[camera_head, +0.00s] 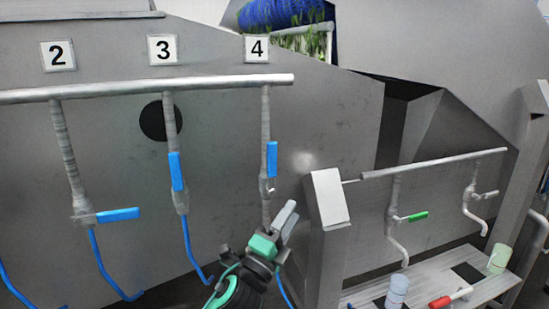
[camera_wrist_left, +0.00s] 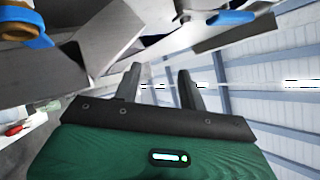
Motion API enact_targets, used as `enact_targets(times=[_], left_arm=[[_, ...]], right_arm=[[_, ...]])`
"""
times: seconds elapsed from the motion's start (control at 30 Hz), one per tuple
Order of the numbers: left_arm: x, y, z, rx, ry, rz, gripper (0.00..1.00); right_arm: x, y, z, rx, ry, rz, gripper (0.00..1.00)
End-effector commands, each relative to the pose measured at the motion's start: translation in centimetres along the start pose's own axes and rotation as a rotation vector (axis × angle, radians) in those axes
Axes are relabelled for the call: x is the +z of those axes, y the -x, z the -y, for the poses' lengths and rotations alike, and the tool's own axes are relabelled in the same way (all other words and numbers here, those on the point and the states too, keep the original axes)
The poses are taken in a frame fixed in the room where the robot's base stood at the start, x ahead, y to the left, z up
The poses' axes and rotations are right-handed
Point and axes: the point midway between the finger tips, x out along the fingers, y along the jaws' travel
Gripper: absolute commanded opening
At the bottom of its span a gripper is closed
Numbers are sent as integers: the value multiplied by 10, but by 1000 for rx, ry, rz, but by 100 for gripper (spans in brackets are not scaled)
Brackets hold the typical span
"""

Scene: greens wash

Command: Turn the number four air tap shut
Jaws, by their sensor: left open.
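The number four air tap has a blue handle (camera_head: 271,158) that stands upright, in line with its vertical pipe (camera_head: 265,115) below the "4" plate (camera_head: 257,49). My left gripper (camera_head: 286,214) is just below this tap, in front of its lower end, apart from the handle as far as I can tell. In the left wrist view the two dark fingers (camera_wrist_left: 159,82) are spread with nothing between them. A blue lever-like piece (camera_wrist_left: 232,17) shows at the top there; I cannot tell which tap it belongs to. My right gripper is not in view.
Tap three's blue handle (camera_head: 176,171) is upright; tap two's (camera_head: 119,215) is turned sideways. A supply pipe (camera_head: 150,87) runs above them. A grey post (camera_head: 328,200) stands right of my gripper. Farther right are a green-handled tap (camera_head: 413,217) and a bench (camera_head: 425,284) with cups.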

Motion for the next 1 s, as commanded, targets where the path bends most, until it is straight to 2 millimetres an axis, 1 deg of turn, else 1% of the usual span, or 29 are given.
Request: enact_targets(times=[0.03,0.07,0.1,0.17,0.2,0.3,0.43,0.5,0.6,0.7,0.8,0.87,0.97,1.0], left_arm=[[-12,-15,16,-50,-73,-60,42],[-20,-23,24,-82,-125,-100,42],[-32,-33,36,-128,-197,-156,42],[-52,-46,52,-200,-311,-244,42],[-65,-54,62,-248,-388,-302,42],[-97,-67,82,-367,-582,-449,42],[-135,-76,98,-520,-836,-642,42],[-152,-77,102,-600,-971,-747,42],[-169,-78,102,-709,-1161,-902,42],[-178,-76,98,-811,-1347,-1065,42],[-176,-76,91,-902,-1525,-1235,42],[-170,-76,87,-950,-1626,-1343,42],[-152,-78,83,-1016,-1783,-1534,42],[-142,-80,83,-1035,-1842,-1615,42]], right_arm=[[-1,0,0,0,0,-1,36],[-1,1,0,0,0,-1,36],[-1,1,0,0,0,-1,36],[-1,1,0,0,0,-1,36],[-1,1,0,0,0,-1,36],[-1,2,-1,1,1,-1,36],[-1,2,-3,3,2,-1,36],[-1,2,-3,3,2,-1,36],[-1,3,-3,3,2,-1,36],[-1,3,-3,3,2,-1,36],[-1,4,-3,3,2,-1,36],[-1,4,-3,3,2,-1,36],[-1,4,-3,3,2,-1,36],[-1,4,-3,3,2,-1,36]])
